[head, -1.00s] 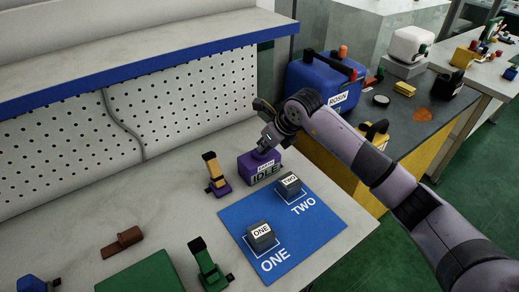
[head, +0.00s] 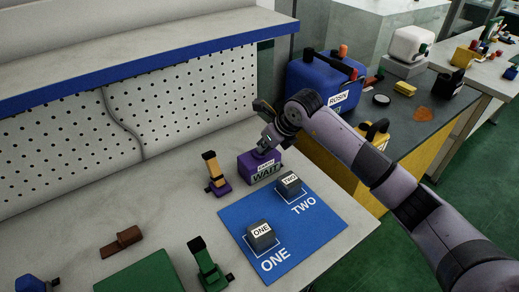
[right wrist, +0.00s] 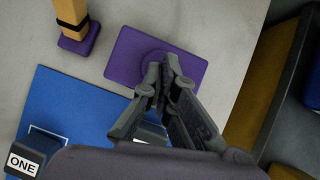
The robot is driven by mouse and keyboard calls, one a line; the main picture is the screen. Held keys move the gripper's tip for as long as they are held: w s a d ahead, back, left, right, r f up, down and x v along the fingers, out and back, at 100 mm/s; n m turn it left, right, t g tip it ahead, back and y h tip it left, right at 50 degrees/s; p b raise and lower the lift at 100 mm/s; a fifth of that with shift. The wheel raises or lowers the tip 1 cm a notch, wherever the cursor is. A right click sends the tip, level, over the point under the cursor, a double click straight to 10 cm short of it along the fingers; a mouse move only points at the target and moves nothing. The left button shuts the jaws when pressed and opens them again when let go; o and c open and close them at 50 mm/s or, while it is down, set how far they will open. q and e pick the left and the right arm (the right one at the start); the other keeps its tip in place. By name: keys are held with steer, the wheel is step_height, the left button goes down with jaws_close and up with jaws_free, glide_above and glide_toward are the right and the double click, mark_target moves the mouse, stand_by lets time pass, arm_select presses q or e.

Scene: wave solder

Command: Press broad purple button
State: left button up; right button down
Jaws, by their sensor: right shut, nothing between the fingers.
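The purple button box (head: 271,171) stands on the light workbench just behind the blue mat, with a label on its front reading WAIT. In the right wrist view its purple top (right wrist: 125,58) shows, with a round purple button (right wrist: 150,62) partly hidden behind my fingers. My right gripper (head: 264,150) is shut and empty, its fingertips pointing down at the button on top of the box. In the right wrist view the closed fingertips (right wrist: 168,62) overlap the button; I cannot tell how far it is pressed. My left gripper is not in view.
The blue mat (head: 285,228) carries grey blocks marked ONE (head: 262,236) and TWO (head: 289,183). An orange-and-purple piece (head: 214,173) stands left of the box, a green piece (head: 207,265) nearer the front. The pegboard (head: 180,90) rises behind.

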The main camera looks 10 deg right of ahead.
steer(key=shift+r+p, duration=1.8)
steer(key=shift+r, duration=1.25)
